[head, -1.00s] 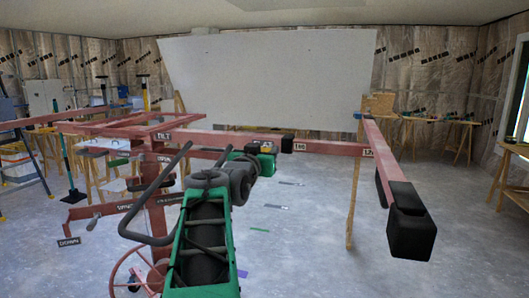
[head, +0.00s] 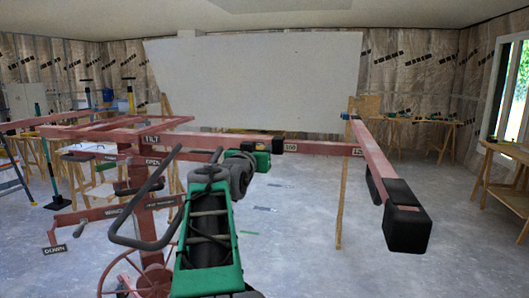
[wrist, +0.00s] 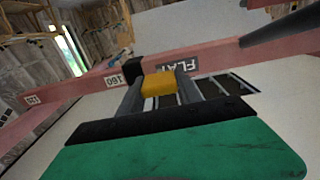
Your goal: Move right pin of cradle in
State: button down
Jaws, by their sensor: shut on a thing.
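The cradle's red crossbar (head: 320,149) runs from the lift's mast to the right in the head view, with number labels on it. My gripper (head: 268,150) is at this bar, beside a dark block near the "160" label. In the wrist view my gripper (wrist: 156,88) has its two grey fingers around a yellow block, which I take as the right pin (wrist: 160,82). A black knob (wrist: 126,67) stands at the left finger. The "FLAT" label is on the bar behind. The pin's shaft and any hole are hidden.
A red arm with a black padded end (head: 407,220) juts towards me at the right. A large white panel (head: 255,80) stands behind. The lift's wheel and crank (head: 135,275) are at lower left. Workbenches (head: 505,180) line the right side. The floor right of centre is clear.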

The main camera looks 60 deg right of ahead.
jog(key=c, duration=0.8)
grip_release()
jog(key=b+v, duration=0.2)
jog(key=v, duration=0.5)
jog(key=shift+a, duration=0.4)
